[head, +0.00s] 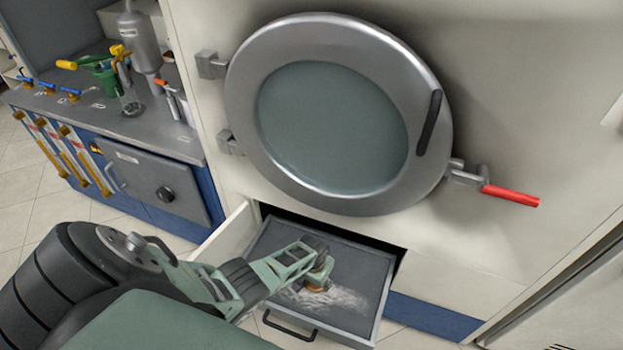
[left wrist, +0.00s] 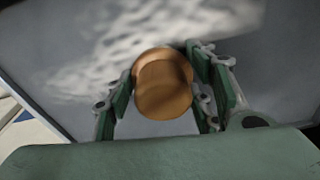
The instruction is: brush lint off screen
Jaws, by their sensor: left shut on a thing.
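An open drawer below the round machine door holds a dark grey lint screen (head: 355,262). Pale, whitish lint (head: 340,299) lies on its front part; the lint (left wrist: 140,45) also shows in the left wrist view, blurred, beyond the fingers. My left gripper (head: 318,270) is over the screen and shut on a brush with an orange-brown wooden handle (left wrist: 163,85). In the head view only a bit of the brush (head: 317,288) shows below the fingers, beside the lint. The bristles are hidden, so I cannot tell whether they touch the screen. My right gripper is not in view.
The round steel door (head: 335,125) is closed above the drawer, with a red-handled latch (head: 510,196) at right. The drawer's front handle (head: 288,326) faces me. A counter (head: 100,105) with bottles and tools stands at left.

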